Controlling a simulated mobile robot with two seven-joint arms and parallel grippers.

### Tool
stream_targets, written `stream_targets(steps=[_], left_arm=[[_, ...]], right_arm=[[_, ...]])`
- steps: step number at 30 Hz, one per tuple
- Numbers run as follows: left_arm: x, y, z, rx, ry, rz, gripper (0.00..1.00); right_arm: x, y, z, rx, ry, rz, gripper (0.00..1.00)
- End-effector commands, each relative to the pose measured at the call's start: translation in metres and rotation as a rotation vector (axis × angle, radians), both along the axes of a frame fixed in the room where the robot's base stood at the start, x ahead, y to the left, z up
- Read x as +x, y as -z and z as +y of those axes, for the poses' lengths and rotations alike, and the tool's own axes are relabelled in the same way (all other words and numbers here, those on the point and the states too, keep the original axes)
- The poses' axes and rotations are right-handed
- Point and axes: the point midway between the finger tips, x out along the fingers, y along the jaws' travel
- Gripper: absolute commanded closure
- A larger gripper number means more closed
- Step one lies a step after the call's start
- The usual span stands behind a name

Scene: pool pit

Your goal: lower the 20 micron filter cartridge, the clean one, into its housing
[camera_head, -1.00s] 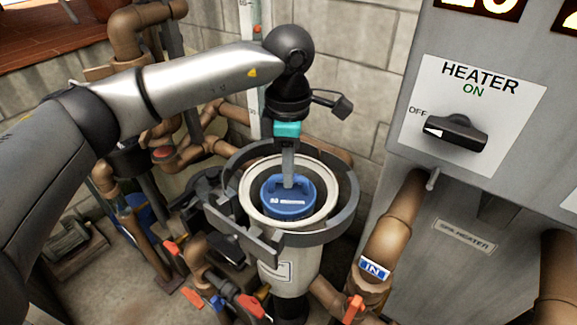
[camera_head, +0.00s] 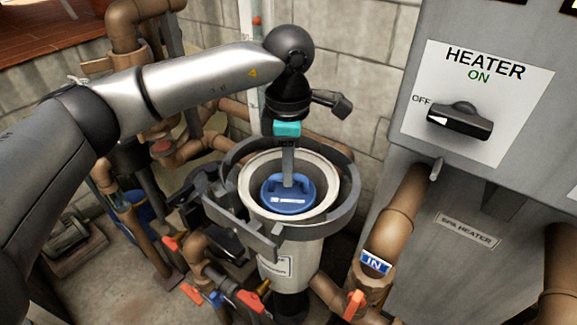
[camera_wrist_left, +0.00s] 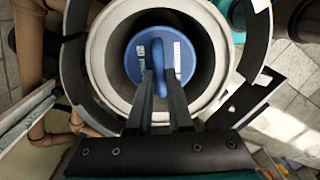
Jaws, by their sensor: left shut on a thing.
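The filter cartridge shows as a blue round top (camera_head: 284,196) with a raised handle and a white label; its lower part is hidden. It sits inside the open mouth of the pale cylindrical housing (camera_head: 299,252), below the rim, with a dark gap around it. My left gripper (camera_head: 288,183) reaches straight down into the housing and is shut on the cartridge's handle. In the left wrist view the fingers (camera_wrist_left: 159,85) close on the handle across the blue top (camera_wrist_left: 137,62), and the housing's white rim (camera_wrist_left: 97,62) surrounds it. My right gripper is not in view.
A dark grey ring clamp (camera_head: 345,205) stands around the housing mouth, its bracket jutting out front left. The grey heater cabinet (camera_head: 455,190) and the IN pipe (camera_head: 393,225) are close on the right. Brown pipes with orange-handled valves (camera_head: 251,301) crowd the lower left.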

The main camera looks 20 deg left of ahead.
Motion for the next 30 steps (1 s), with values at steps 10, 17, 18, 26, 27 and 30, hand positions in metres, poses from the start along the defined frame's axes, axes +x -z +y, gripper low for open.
stream_targets(steps=[10,17,18,26,27,30], left_arm=[[0.000,0.009,0.000,-0.001,0.000,-0.001,1.00],[0.000,0.014,0.000,-0.001,0.000,-0.001,1.00],[0.000,0.015,0.000,-0.001,0.000,-0.001,1.00],[0.000,0.019,0.000,-0.001,0.000,-0.001,1.00],[0.000,0.019,0.000,-0.001,0.000,-0.001,1.00],[0.000,0.018,0.000,-0.001,0.000,-0.001,1.00]], right_arm=[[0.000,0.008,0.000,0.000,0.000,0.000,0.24],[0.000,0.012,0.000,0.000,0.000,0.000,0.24],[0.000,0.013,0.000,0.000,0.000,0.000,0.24],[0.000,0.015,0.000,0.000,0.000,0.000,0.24],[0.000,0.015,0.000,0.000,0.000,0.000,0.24],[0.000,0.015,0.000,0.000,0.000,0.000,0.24]])
